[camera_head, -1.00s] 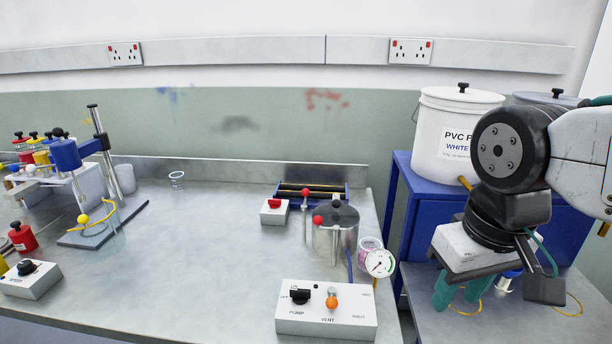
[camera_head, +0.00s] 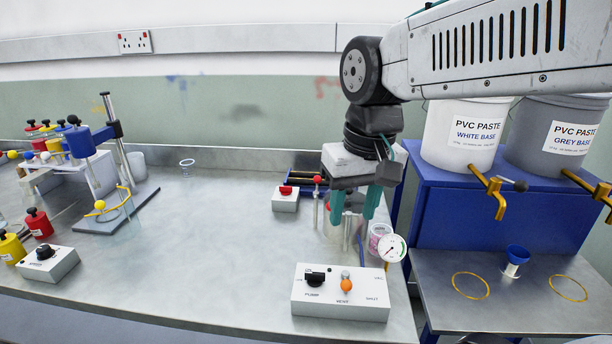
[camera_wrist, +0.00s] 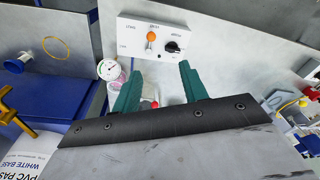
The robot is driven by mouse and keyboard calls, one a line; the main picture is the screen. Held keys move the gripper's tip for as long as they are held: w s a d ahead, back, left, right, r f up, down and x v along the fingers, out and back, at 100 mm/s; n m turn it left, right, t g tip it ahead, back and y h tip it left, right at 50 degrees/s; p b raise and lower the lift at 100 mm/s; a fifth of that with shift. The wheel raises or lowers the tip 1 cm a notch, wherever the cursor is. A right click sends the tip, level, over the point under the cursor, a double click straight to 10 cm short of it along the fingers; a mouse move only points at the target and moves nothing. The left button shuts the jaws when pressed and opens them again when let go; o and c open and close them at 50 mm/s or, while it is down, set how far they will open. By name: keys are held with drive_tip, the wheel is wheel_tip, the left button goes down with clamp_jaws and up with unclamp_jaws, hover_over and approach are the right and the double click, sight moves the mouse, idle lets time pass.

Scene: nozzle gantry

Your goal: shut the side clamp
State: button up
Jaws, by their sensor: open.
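The steel pot (camera_head: 333,232) stands on the bench, mostly hidden behind my gripper in the head view. A thin post with a red ball (camera_head: 317,180) rises at its left. In the wrist view a red ball (camera_wrist: 155,104) shows between my fingers, near their base. I cannot tell which red-ball lever is the side clamp, or whether it is open or shut. My gripper (camera_head: 354,212) points down over the pot with its green fingers apart. It also shows in the wrist view (camera_wrist: 160,70), with nothing held between the fingers.
A control box (camera_head: 341,292) with an orange knob stands in front of the pot, a gauge (camera_head: 392,248) at its right. A small red-button box (camera_head: 286,199) is at the left. Paste buckets (camera_head: 462,135) stand on a blue cabinet at right. The bench's middle is clear.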

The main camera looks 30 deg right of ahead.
drive_tip(key=w+d+m, duration=0.2)
drive_tip(key=w+d, duration=0.1)
drive_tip(key=w, duration=0.6)
drive_tip(key=w+d+m, duration=0.2)
drive_tip(key=w+d, duration=0.1)
drive_tip(key=w, duration=0.6)
drive_tip(key=w+d+f+m, duration=0.1)
drive_tip(key=w+d+f, duration=0.1)
drive_tip(key=w+d, duration=0.15)
drive_tip(key=w+d+f+m+y, duration=0.1)
drive_tip(key=w+d, duration=0.1)
drive_tip(key=w, duration=0.3)
drive_tip(key=w+d+f+m, duration=0.1)
drive_tip(key=w+d+f, duration=0.1)
drive_tip(key=w, duration=0.3)
drive_tip(key=f, duration=0.4)
drive_tip(key=w+f, duration=0.1)
drive_tip(key=f, duration=0.2)
drive_tip(key=shift+a+f, duration=0.1)
drive_tip(key=shift+a, duration=0.2)
clamp_jaws()
